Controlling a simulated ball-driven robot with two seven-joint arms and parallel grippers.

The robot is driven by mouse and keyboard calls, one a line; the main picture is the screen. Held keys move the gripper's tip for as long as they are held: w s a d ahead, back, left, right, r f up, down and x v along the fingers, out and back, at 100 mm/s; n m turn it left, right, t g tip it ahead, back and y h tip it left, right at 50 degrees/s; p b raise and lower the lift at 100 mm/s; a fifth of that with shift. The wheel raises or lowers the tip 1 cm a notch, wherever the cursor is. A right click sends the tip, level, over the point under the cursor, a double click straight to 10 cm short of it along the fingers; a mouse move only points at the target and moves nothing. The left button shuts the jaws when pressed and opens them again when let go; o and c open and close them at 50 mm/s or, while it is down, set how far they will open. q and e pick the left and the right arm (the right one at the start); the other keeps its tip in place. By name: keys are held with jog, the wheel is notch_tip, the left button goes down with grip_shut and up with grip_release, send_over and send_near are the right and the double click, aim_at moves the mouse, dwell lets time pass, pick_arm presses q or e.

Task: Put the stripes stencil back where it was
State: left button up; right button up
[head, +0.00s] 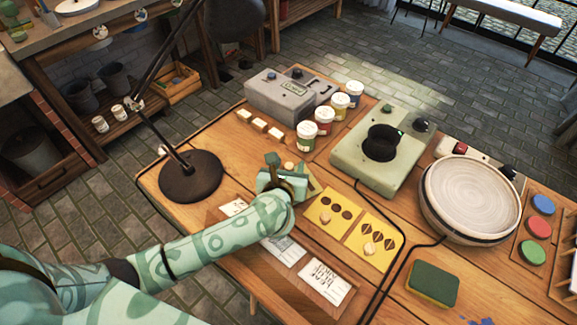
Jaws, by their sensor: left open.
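My left gripper (287,172) is over the table near the lamp base, with its arm coming in from the lower left. It is open; a small tan knob shows by its fingers, and I cannot tell what that knob belongs to. No stripes stencil is clearly visible; the gripper and forearm hide part of the table. A yellow stencil with round dots (341,202) lies just right of the gripper. A yellow stencil with leaf-like shapes (376,232) lies further right. Each has a small wooden knob. My right gripper is not in view.
A black lamp base (191,178) stands left of the gripper. Paint jars (324,120) and small white-topped blocks (275,133) stand behind. A green device (370,150), a round pale plate (470,195) and a sponge (432,284) are right. Printed cards (323,284) lie in front.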

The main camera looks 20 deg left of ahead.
pick_arm(q)
jog(key=p+v, duration=0.2)
jog(key=v, duration=0.9)
jog(key=shift+p, duration=0.4)
jog(key=shift+s+r, duration=0.15)
jog(key=shift+s, duration=0.15)
jog(key=shift+d, duration=0.1)
